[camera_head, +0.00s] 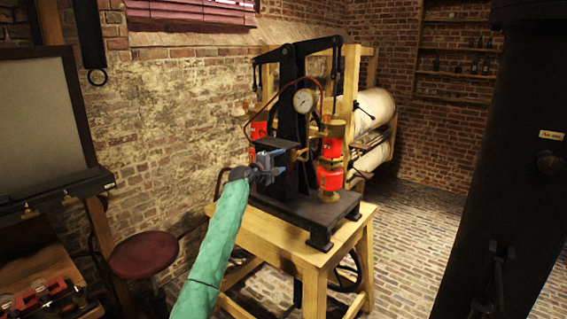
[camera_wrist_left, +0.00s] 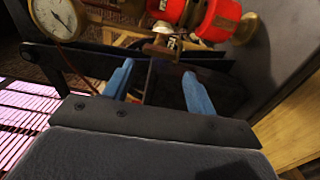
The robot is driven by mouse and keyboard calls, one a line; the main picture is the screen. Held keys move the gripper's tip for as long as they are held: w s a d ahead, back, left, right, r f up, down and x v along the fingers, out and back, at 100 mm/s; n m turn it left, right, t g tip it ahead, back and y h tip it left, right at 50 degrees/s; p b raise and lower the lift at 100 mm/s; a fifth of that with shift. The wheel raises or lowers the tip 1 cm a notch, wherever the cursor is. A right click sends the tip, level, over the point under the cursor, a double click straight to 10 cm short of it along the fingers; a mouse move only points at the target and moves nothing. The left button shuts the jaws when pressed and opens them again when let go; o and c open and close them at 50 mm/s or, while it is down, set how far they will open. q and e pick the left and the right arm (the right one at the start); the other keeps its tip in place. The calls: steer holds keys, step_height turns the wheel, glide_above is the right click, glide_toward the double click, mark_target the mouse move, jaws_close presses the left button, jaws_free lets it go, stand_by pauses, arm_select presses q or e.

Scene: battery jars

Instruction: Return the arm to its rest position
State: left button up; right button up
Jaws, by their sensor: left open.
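My left arm, in a green sleeve, reaches up from the bottom of the head view. Its gripper (camera_head: 278,160) is in front of a black pump machine (camera_head: 288,110) on a wooden table (camera_head: 328,258). In the left wrist view the two blue fingers (camera_wrist_left: 158,92) are apart with nothing held between them. The machine's red cylinders (camera_head: 331,178) and round gauge (camera_head: 304,100) are close by; the gauge also shows in the wrist view (camera_wrist_left: 55,18). I cannot tell whether the gripper touches the machine. My right gripper is not in view.
A dark red stool (camera_head: 143,254) stands left of the arm. A thick black column (camera_head: 510,150) stands at the right. Brick floor (camera_head: 410,225) is clear between table and column.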

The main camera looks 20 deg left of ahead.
arm_select(q)
steer(key=s+d+f+m+g+y, duration=0.25)
steer(key=s+f+m, duration=0.3)
steer(key=f, duration=0.75)
steer(key=s+d+f+m+g+y, duration=0.25)
steer(key=s+f+m, duration=0.35)
steer(key=f, duration=0.7)
steer(key=s+d+f+m+g+y, duration=0.1)
steer(key=s+d+f+m+g, duration=0.2)
steer(key=s+f, duration=0.7)
steer(key=s+d+f+m+g, duration=0.1)
steer(key=s+d+f, duration=0.2)
steer(key=s+f, duration=0.75)
steer(key=s+d+f+m+g, duration=0.1)
steer(key=s+d+f+g, duration=0.15)
steer(key=s+f, duration=0.8)
steer(key=s+d+f+g, duration=0.1)
steer(key=s+f, duration=0.5)
steer(key=s, duration=0.5)
steer(key=s+d+f+g, duration=0.1)
steer(key=s+f+g, duration=0.1)
steer(key=s+f, duration=0.5)
steer(key=s+d+f+g, duration=0.1)
steer(key=s+f, duration=0.5)
steer(key=s, duration=0.9)
steer(key=shift+d+f, duration=0.35)
steer(key=shift+d, duration=0.25)
